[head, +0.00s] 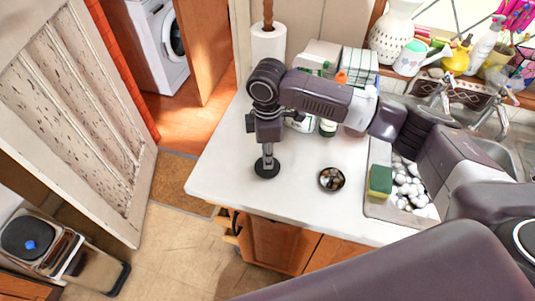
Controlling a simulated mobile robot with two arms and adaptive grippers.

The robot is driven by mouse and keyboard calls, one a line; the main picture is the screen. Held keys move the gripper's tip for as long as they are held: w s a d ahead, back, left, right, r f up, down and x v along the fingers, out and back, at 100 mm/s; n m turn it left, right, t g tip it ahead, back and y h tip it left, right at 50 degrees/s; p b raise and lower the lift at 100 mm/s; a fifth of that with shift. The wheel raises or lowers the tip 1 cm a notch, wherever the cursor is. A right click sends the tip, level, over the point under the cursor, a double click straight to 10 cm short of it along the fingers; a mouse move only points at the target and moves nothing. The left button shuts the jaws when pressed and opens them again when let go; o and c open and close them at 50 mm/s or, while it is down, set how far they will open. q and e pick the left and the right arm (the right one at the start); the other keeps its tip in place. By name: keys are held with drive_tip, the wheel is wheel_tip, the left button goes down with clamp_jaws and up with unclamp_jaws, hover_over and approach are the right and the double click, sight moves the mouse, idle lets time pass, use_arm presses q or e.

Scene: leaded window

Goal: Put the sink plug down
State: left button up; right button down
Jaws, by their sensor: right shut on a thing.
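My right gripper (267,152) points down over the left part of the white counter and is shut on the sink plug. The sink plug (266,169) is a flat black disc just below the fingertips. It is at or very close to the counter top; I cannot tell whether it touches. The fingers hide the top of its middle. My left gripper is not in view.
A small round dark dish (332,179) with bits in it stands right of the plug. A green and yellow sponge (380,181) lies at the sink (376,210), which holds white foam. Bottles (328,127) and a paper roll (268,42) stand behind. The counter's left front is clear.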

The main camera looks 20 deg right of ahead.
drive_tip(key=shift+f, duration=0.1)
drive_tip(key=c, duration=1.8)
unclamp_jaws()
drive_tip(key=shift+f, duration=0.1)
wheel_tip(320, 180, up, 12)
drive_tip(key=b, duration=0.3)
drive_tip(key=shift+r, duration=0.2)
drive_tip(key=shift+f, duration=0.1)
